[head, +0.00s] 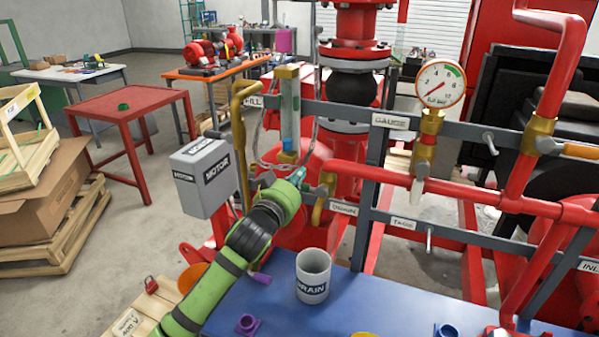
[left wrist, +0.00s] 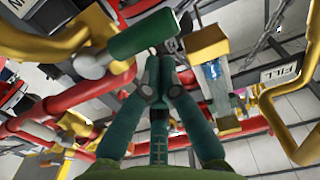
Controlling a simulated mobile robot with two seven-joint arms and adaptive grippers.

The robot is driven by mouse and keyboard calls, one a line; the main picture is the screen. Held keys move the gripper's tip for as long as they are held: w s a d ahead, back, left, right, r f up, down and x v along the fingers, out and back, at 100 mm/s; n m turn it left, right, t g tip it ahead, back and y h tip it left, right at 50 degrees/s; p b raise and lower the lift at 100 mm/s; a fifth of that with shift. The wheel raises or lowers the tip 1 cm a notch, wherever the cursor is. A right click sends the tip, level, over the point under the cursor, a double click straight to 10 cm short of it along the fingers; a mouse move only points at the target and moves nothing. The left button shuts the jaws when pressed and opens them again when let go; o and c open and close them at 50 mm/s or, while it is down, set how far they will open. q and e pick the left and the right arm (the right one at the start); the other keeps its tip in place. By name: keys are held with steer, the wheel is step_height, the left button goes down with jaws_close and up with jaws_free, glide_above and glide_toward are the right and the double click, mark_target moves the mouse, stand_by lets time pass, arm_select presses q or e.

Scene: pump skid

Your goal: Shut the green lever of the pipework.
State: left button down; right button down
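The green lever (left wrist: 142,36) lies across the upper middle of the left wrist view. Its grey hub end is beside a yellow fitting (left wrist: 40,38) at the left. In the head view, a small green piece by the drain fitting (head: 319,211) looks like the lever (head: 298,175), partly hidden by my gripper. My left gripper (left wrist: 159,68) has its fingertips drawn together just below the lever in the wrist view, with no object seen between them. Whether the tips touch the lever I cannot tell. My right gripper is not in view.
A grey motor box (head: 203,176) and a yellow pipe (head: 239,140) stand left of the gripper. The gauge (head: 440,84) and red pipes (head: 430,190) are to the right. A white drain cup (head: 313,277) stands on the blue surface (head: 385,300) below.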

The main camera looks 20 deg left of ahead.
arm_select(q)
steer(key=s+p, duration=0.2)
steer(key=s, duration=0.6)
steer(key=shift+a, duration=0.15)
steer(key=shift+w, duration=0.1)
